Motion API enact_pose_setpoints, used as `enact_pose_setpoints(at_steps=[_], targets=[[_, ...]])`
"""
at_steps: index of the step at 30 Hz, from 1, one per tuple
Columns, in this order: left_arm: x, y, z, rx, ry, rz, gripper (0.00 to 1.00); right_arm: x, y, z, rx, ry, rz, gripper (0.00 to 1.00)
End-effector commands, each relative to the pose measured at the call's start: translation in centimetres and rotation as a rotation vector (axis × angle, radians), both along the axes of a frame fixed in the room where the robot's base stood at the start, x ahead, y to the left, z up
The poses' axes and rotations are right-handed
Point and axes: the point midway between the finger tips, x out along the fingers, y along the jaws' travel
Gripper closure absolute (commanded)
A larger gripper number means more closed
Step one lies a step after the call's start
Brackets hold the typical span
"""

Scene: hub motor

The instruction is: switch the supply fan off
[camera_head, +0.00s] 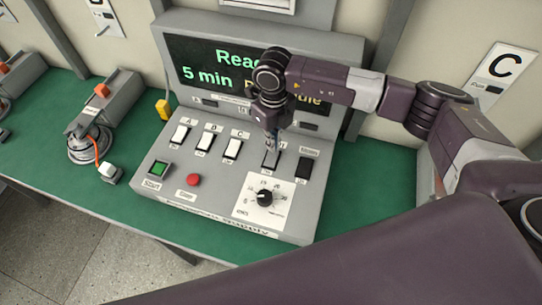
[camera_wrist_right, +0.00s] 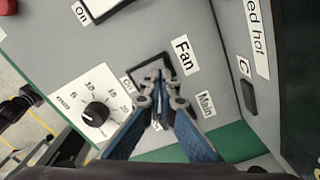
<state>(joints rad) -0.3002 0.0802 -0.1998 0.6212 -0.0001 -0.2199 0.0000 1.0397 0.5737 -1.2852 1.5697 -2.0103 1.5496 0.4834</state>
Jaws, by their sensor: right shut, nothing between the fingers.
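The fan switch (camera_head: 270,160) is a rocker with a light face in a dark frame, on the sloping panel of the grey supply console (camera_head: 330,208). In the wrist view the switch (camera_wrist_right: 154,68) sits beside the "Fan" label. My right gripper (camera_head: 271,143) reaches down over it; in the wrist view the gripper (camera_wrist_right: 161,88) has its blue fingers closed together with nothing between them. The fingertips overlap the lower part of the switch; whether they touch it I cannot tell. They partly hide the rocker, so its position is unclear. My left gripper is out of view.
White switches A, B and C (camera_head: 232,149) stand left of the fan switch, and the dark main switch (camera_head: 304,168) is right of it. A dial (camera_head: 264,198), a red button (camera_head: 193,180) and a green button (camera_head: 159,168) lie below. The display (camera_head: 205,62) stands behind.

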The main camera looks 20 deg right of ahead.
Motion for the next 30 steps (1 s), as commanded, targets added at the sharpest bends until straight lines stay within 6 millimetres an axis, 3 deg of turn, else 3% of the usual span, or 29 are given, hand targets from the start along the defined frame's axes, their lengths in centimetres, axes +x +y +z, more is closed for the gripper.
enact_pose_setpoints(at_steps=[30], targets=[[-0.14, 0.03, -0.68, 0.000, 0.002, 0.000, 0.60, 0.00, 0.00, -0.73, 0.000, 0.000, 0.000, 1.00]])
